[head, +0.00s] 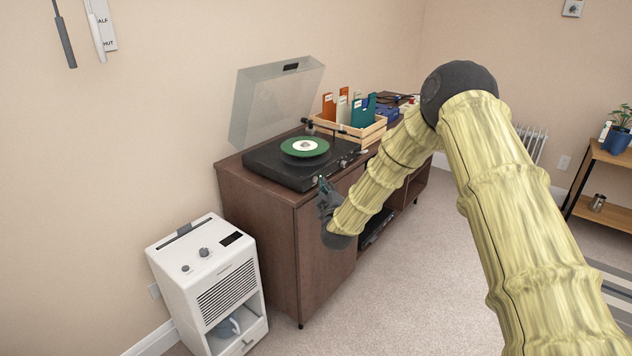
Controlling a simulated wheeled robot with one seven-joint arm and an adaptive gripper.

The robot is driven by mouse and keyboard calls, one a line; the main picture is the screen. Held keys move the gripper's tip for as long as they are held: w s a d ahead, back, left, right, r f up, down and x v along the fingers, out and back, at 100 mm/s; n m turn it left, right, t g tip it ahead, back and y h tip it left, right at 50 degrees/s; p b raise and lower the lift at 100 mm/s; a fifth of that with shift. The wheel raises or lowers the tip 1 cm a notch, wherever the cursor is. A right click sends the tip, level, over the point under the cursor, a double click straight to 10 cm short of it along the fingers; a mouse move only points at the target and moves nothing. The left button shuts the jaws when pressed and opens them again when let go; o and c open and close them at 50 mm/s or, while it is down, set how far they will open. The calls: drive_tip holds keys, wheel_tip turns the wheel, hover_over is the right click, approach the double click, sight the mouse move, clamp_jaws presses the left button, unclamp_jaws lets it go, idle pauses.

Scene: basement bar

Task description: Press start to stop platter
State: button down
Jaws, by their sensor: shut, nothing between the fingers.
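A black turntable (272,172) sits on the left end of a brown wooden cabinet (258,213), with its clear lid (270,105) raised. A green record (291,149) with a pale label lies on the platter. The tonearm shows at the back right of the deck. My gripper (322,184) is at the front right corner of the turntable, its dark fingers shut and holding nothing. Whether the fingertips touch the deck I cannot tell. The start button is too small to make out, and the gripper and arm may cover it.
A wooden crate of records (351,134) stands right of the turntable, with small blue devices beyond it. A white heater-like unit (208,280) holding a mug stands on the floor at left. A shelf with a potted plant (620,138) is at far right. The carpet in front is open.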

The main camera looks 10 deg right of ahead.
drive_tip(key=shift+w+a, duration=0.1)
drive_tip(key=shift+a, duration=0.05)
drive_tip(key=shift+w+a, duration=0.15)
drive_tip(key=shift+w, duration=0.1)
idle(0.5)
drive_tip(key=shift+s, duration=0.1)
drive_tip(key=shift+s+d, duration=0.3)
idle(0.4)
drive_tip(key=shift+s+d+p, duration=0.4)
drive_tip(key=shift+s+d, duration=0.55)
drive_tip(key=shift+s, duration=0.25)
drive_tip(key=shift+s+d+p, duration=0.35)
drive_tip(key=shift+s+d, duration=0.55)
drive_tip(key=shift+s, duration=0.25)
